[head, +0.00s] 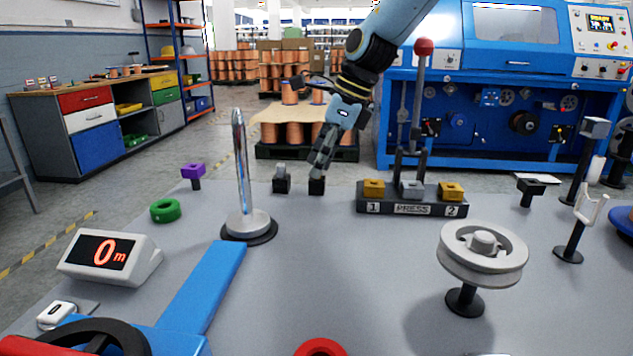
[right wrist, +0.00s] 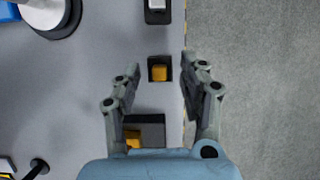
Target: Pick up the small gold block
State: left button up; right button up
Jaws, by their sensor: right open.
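A small gold block (right wrist: 160,74) sits on a small black stand in the right wrist view, near the table's far edge. In the head view the black stand (head: 316,186) shows under my right gripper, and its gold block is hidden behind the fingers. My right gripper (head: 320,168) points down over the stand, open and empty. In the right wrist view the open fingers (right wrist: 160,66) stand on either side of the gold block, apart from it. My left gripper is not in view.
A stand with a silver block (head: 281,182) is close on the left. A metal post (head: 242,170) and a grey pulley (head: 482,252) stand nearer. The table's middle is clear.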

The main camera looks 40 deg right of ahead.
jog(key=shift+w+f, duration=0.1)
jog(key=shift+f, duration=0.25)
jog(key=shift+r, duration=0.15)
grip_shut()
